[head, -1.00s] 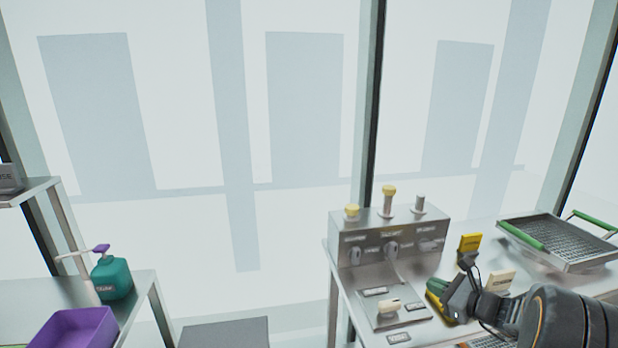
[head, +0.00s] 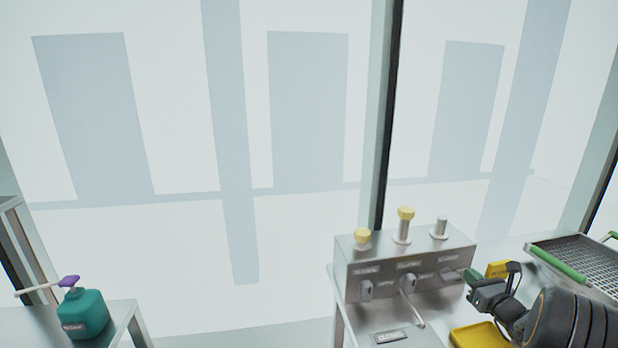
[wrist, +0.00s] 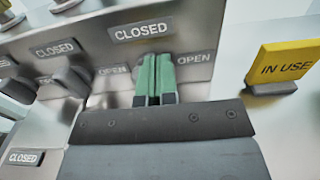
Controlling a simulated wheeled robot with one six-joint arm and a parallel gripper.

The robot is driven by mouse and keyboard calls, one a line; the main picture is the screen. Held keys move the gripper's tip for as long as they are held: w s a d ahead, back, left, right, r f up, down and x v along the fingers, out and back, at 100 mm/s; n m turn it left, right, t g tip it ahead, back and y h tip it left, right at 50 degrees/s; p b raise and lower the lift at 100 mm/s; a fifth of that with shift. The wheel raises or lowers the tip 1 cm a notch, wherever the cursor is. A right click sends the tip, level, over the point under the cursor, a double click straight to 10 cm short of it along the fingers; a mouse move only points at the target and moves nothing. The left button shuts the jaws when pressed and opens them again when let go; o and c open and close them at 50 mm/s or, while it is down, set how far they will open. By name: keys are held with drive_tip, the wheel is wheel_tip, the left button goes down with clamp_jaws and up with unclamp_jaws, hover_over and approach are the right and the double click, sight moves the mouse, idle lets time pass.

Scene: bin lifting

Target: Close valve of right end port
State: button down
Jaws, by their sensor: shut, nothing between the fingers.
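The metal port box (head: 405,258) stands on the bench at lower right in the head view. Its right end port (head: 439,228) is a bare silver post without a yellow cap. The right end valve is at the right of the box's front face, mostly hidden by my gripper (head: 468,275). In the wrist view my gripper (wrist: 158,75) has its green fingers together, directly in front of this valve, under a CLOSED label (wrist: 143,31) and left of an OPEN label (wrist: 194,59). Whether the fingers touch the handle, and its angle, I cannot tell.
The middle valve handle (wrist: 70,77) is close on the left in the wrist view. A yellow IN USE sign (wrist: 285,62) stands at right. In the head view, a green-handled wire basket (head: 580,262) and a yellow tray (head: 480,337) flank my arm.

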drive_tip(key=shift+w+a+b, duration=0.15)
drive_tip(key=shift+w+b, duration=0.05)
drive_tip(key=shift+w, duration=0.5)
drive_tip(key=shift+w+a+b, duration=0.15)
drive_tip(key=shift+w+b, duration=0.05)
drive_tip(key=shift+w, duration=0.45)
drive_tip(key=shift+s+a+f+b, duration=0.1)
drive_tip(key=shift+a+f+b, duration=0.1)
drive_tip(key=shift+f+b, duration=0.4)
drive_tip(key=shift+s+a+r+b, duration=0.1)
drive_tip(key=shift+a+b, duration=0.35)
drive_tip(key=shift+b, duration=0.15)
drive_tip(key=shift+s+a+r+b, duration=0.1)
drive_tip(key=shift+a+b, duration=0.3)
drive_tip(key=shift+b, duration=0.15)
drive_tip(key=shift+a+f+b, duration=0.15)
drive_tip(key=shift+a+b, duration=0.6)
drive_tip(key=shift+b, duration=0.3)
drive_tip(key=shift+s+a+r, duration=0.1)
drive_tip(key=shift+r, duration=0.2)
idle(0.6)
drive_tip(key=shift+s, duration=0.1)
drive_tip(key=shift+s+d+r+b, duration=0.1)
drive_tip(key=shift+s+d+b, duration=0.15)
drive_tip(key=shift+s, duration=1.2)
drive_tip(key=shift+s+d+b, duration=0.15)
drive_tip(key=shift+s+d, duration=0.1)
drive_tip(key=shift+s, duration=1.15)
